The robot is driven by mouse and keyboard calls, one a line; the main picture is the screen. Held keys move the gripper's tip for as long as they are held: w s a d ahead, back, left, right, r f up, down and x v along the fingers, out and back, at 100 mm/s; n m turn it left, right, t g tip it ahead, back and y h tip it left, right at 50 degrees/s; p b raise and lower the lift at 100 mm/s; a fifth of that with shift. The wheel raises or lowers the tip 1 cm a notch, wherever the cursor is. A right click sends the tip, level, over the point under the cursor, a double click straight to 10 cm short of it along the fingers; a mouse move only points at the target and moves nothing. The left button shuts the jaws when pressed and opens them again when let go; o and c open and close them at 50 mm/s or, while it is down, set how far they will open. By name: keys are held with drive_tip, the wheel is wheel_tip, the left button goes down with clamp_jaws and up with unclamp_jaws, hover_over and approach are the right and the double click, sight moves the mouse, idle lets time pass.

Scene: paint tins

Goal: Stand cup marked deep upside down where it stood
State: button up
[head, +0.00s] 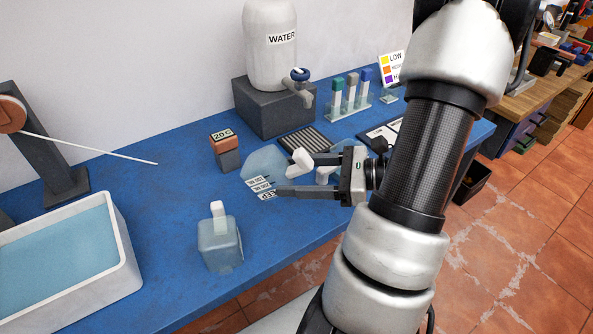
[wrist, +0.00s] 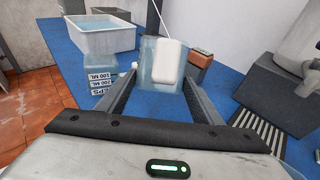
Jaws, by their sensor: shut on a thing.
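A translucent pale-blue cup (head: 262,161) with a white handle (head: 300,161) is between the fingers of my gripper (head: 290,180). In the wrist view the cup (wrist: 149,77) shows between the fingertips (wrist: 158,84), its white handle facing the camera. My gripper is shut on it. A second translucent cup (head: 221,250) with a white handle stands nearer the table's front edge.
Blue table (head: 150,205) is bare left of the second cup.

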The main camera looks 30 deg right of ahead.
drive_tip(key=shift+f+b, duration=1.5)
drive_tip(key=shift+f, duration=1.05)
drive_tip(key=shift+f+b, duration=0.45)
drive_tip(key=shift+f, duration=0.2)
drive_tip(key=o, duration=1.6)
drive_tip(key=shift+d, duration=0.1)
